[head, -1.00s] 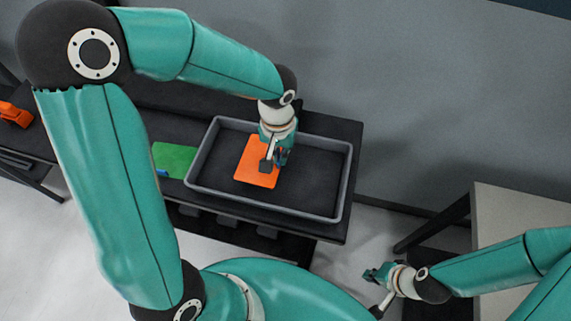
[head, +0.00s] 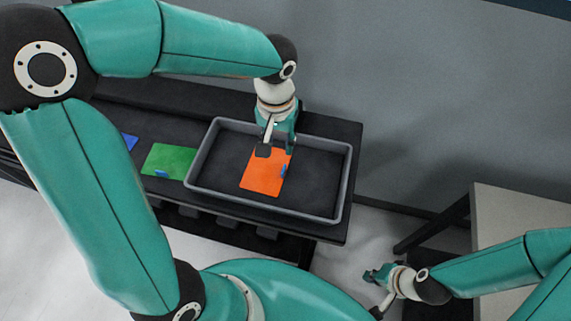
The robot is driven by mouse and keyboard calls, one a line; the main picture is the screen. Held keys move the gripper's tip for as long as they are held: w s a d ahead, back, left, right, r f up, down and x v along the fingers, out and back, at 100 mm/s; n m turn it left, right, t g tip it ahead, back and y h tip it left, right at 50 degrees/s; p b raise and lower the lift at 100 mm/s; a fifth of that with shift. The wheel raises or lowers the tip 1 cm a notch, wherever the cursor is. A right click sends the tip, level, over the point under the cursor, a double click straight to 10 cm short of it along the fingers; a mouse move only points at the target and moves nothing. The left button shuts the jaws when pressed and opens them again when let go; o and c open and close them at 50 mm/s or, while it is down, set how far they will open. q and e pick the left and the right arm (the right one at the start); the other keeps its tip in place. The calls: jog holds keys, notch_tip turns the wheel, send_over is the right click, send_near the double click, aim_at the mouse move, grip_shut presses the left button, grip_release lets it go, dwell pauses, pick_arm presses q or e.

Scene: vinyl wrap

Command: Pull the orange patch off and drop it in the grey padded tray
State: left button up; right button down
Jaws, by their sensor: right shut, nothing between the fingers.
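A small blue tab (head: 284,171) shows at the patch's right edge. My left gripper (head: 277,150) is over the tray at the patch's far edge. Its fingers are spread apart with nothing seen between them, and they hide a little of the patch's far end. My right gripper (head: 372,277) is shut and empty, low at the right, well away from the tray.
A green patch (head: 169,160) with a blue tab lies on the dark bench left of the tray. A blue patch (head: 130,141) is partly hidden by my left arm. A grey table (head: 505,210) stands at the right. The tray's right half is clear.

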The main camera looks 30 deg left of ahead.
pick_arm(q)
notch_tip(320, 180, up, 6)
dwell(0.7)
